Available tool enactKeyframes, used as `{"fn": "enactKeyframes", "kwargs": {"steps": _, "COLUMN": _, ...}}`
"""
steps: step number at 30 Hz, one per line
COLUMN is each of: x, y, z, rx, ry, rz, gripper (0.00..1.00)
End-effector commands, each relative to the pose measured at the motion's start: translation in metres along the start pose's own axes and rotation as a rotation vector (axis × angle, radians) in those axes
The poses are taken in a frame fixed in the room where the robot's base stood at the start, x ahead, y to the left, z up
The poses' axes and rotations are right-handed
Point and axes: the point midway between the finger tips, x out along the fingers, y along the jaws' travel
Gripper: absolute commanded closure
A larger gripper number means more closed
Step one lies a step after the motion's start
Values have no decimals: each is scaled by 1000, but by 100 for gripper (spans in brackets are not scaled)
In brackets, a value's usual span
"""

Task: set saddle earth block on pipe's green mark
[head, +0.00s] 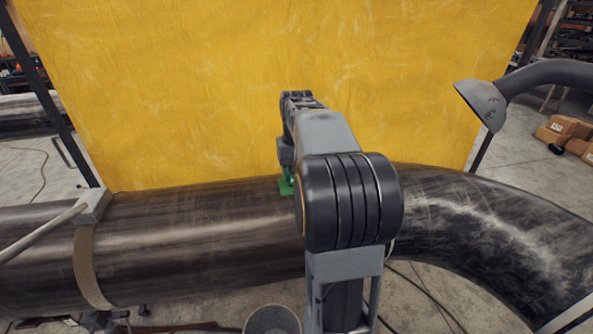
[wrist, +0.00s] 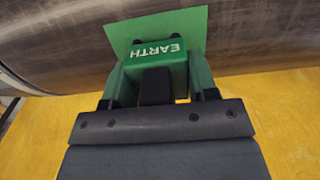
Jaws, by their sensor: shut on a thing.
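The green saddle block (wrist: 150,56), lettered EARTH, is between the fingers of my gripper (wrist: 157,88) in the wrist view, and the gripper is shut on it. The pipe's green mark (wrist: 187,22) is a flat green patch behind the block. The block covers the lower middle of the mark, and the mark shows above and to both sides. I cannot tell whether the block touches the pipe. In the head view, my gripper (head: 287,152) is above the pipe's top, and a bit of the green mark (head: 286,187) shows beside my arm, which hides most of the block.
The dark steel pipe (head: 200,230) runs across the head view and bends down at right. A strap with a grey clamp (head: 93,205) is around it at left. A yellow screen (head: 200,80) stands close behind. A grey hood on an arm (head: 483,102) hangs at upper right.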

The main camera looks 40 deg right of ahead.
Motion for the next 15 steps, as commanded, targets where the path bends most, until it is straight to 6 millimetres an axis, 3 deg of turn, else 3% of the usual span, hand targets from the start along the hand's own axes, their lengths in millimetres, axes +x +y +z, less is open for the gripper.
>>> {"fn": "enactKeyframes", "kwargs": {"steps": 15, "x": 7, "y": 0, "z": 0, "rx": 0, "ry": 2, "rz": 0, "gripper": 71}}
